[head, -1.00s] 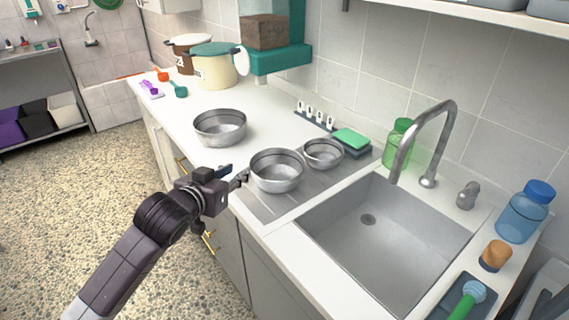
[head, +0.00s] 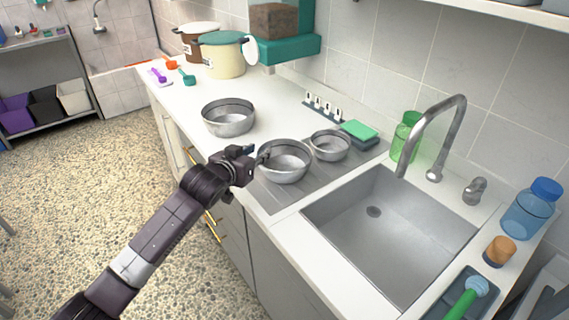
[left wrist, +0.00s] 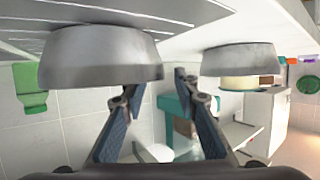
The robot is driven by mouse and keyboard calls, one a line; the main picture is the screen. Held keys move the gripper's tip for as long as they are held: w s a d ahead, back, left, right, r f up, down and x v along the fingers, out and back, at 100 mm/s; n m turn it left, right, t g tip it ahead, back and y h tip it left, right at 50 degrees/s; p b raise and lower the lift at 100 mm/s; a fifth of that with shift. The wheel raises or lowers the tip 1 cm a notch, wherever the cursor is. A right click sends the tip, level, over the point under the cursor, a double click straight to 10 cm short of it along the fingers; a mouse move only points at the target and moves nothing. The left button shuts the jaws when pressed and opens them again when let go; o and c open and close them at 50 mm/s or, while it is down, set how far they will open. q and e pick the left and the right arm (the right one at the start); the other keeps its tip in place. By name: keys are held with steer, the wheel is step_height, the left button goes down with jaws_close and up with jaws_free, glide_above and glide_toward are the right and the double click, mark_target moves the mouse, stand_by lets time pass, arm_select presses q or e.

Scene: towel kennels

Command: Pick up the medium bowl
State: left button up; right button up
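The medium bowl (head: 284,162) is a grey metal bowl, upright on the drainboard left of the sink. A smaller bowl (head: 329,146) stands behind it to the right, and a larger bowl (head: 228,119) on the counter to its left. My left gripper (head: 262,156) is at the medium bowl's left rim. In the left wrist view, which is upside down, its two fingers (left wrist: 160,86) are apart with nothing between them. One fingertip overlaps the rim of the medium bowl (left wrist: 100,58); I cannot tell if it touches. The larger bowl (left wrist: 240,60) is right of the other finger.
The sink (head: 385,235) with its tall faucet (head: 450,130) lies to the right. A green sponge (head: 359,130) and green bottle (head: 405,137) stand behind the bowls. Pots (head: 222,57) and scoops (head: 187,77) sit farther back. Counter is clear between the larger bowl and scoops.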

arm_select(q)
steer(key=shift+x, duration=1.45)
jaws_close()
